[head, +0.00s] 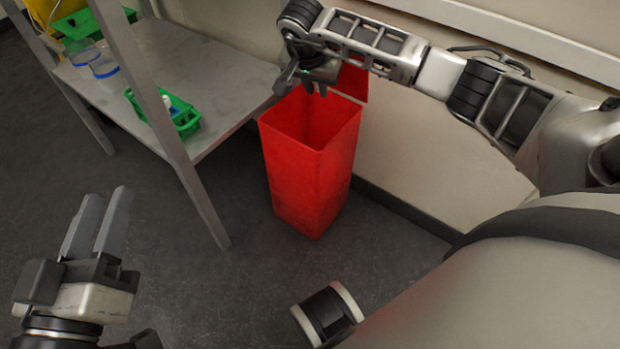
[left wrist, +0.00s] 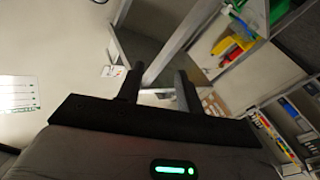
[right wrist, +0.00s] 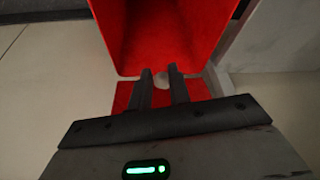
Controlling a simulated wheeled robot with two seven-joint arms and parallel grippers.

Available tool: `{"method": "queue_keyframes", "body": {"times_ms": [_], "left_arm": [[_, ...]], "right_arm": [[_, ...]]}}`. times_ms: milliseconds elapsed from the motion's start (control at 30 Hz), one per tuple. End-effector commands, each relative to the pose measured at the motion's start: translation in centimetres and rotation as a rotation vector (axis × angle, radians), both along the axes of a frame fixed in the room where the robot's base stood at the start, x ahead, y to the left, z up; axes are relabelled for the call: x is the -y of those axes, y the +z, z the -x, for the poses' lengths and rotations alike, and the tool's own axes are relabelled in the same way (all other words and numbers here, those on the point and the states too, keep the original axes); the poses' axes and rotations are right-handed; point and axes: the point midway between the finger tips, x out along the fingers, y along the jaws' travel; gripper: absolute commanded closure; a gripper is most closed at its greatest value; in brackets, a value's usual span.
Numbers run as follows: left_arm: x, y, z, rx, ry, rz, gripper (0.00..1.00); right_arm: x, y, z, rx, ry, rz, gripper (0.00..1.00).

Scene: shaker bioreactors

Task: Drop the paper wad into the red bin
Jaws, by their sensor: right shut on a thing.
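The red bin (head: 310,175) stands on the floor beside the metal table, its top open and a red flap (head: 352,82) upright at its back. My right gripper (head: 318,88) is above the bin's back rim. In the right wrist view my right gripper (right wrist: 162,72) is shut on a small pale paper wad (right wrist: 164,77), with the bin's red inside (right wrist: 165,35) beyond it. The wad is mostly hidden between the fingers and cannot be made out in the head view. My left gripper (head: 106,192) is open and empty at lower left; it also shows in the left wrist view (left wrist: 160,75).
A metal table (head: 215,85) stands left of the bin, holding a green basket (head: 185,118) and clear containers (head: 100,65). Its leg (head: 200,205) is close to the bin. A wall is behind the bin. The floor (head: 190,290) in front is clear.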

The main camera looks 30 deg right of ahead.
Motion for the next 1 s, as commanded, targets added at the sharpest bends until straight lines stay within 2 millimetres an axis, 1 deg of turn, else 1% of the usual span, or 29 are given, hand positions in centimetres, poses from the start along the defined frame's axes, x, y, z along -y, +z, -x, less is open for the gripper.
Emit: {"method": "queue_keyframes", "body": {"times_ms": [100, 367, 400, 467, 500, 800, 867, 967, 1000], "left_arm": [[-0.1, 0.4, -0.2, 0.037, 0.004, -0.009, 0.64], [-0.1, 0.6, -0.2, 0.046, 0.006, -0.01, 0.64], [-0.1, 0.6, -0.2, 0.046, 0.006, -0.01, 0.64], [-0.1, 0.6, -0.2, 0.045, 0.006, -0.01, 0.64], [-0.1, 0.6, -0.2, 0.045, 0.006, -0.01, 0.64], [-0.1, 0.7, -0.2, 0.043, 0.004, -0.009, 0.64], [0.0, 0.8, -0.2, 0.03, -0.002, -0.006, 0.64], [0.1, -0.7, 0.6, -0.088, -0.009, 0.023, 0.64], [0.3, -1.2, 1.0, -0.14, -0.017, 0.037, 0.64]], "right_arm": [[0.0, -0.3, 0.0, -0.001, 0.0, -0.001, 1.0], [0.0, -0.3, 0.0, -0.001, 0.001, -0.001, 1.0], [0.0, -0.3, 0.0, -0.001, 0.001, -0.001, 0.76], [0.0, -0.3, 0.0, -0.001, 0.001, -0.001, 0.59], [0.0, -0.3, 0.0, -0.001, 0.001, -0.001, 0.56], [-0.1, 0.0, 0.0, 0.0, 0.001, 0.0, 0.56], [-0.2, 0.5, 0.1, 0.002, 0.001, 0.0, 0.56], [-0.6, 2.0, 0.4, 0.002, 0.003, 0.0, 0.56], [-0.8, 2.8, 0.6, 0.002, 0.003, 0.0, 0.56]]}}
